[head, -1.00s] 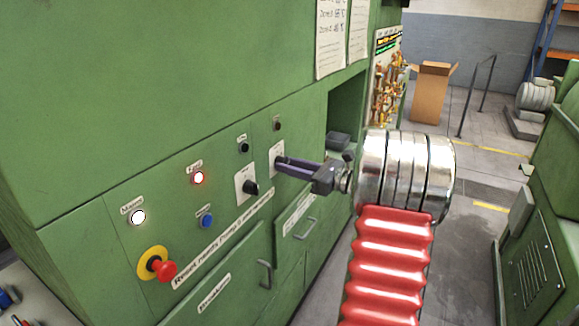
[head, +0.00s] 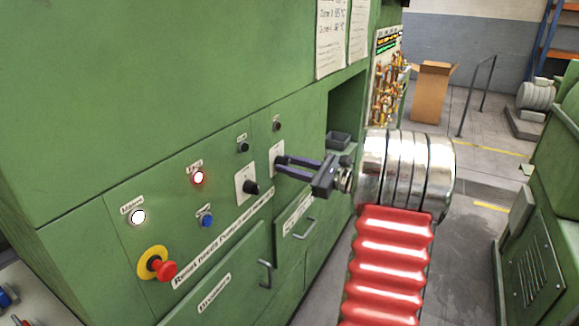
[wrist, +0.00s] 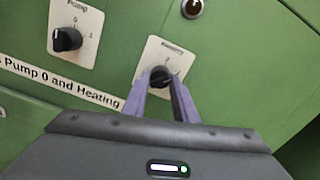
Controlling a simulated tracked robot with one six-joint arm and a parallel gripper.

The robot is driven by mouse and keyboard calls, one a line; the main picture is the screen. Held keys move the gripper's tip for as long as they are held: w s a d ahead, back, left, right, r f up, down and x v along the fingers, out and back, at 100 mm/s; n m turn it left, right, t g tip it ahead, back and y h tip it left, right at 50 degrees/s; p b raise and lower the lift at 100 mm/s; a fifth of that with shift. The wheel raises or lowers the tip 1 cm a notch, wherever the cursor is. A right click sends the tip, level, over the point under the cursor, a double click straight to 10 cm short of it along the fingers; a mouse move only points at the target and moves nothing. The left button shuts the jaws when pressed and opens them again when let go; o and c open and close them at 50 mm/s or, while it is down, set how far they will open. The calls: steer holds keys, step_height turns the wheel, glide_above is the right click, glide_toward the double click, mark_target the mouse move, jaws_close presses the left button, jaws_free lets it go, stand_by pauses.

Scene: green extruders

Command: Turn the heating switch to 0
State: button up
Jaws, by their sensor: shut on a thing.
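The heating switch (wrist: 160,77) is a black round knob on a white plate on the green panel. My gripper (wrist: 161,86) has its two purple fingers on either side of the knob, shut on it. In the head view my gripper (head: 281,165) reaches the plate from the right, and its fingers cover most of the knob. The knob's pointer is too small and too covered to read its setting.
The pump switch (wrist: 67,39) is a similar black knob left of the heating switch. Drawer handles (head: 265,273) stick out below.

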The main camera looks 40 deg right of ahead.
steer(key=n, duration=0.8)
steer(key=shift+a+n, duration=0.1)
steer(key=shift+n, duration=0.3)
steer(key=shift+f, duration=0.1)
steer(key=o, duration=1)
steer(key=shift+o, duration=0.2)
steer(key=shift+s, duration=0.1)
steer(key=v, duration=1.3)
steer(key=shift+s, duration=0.3)
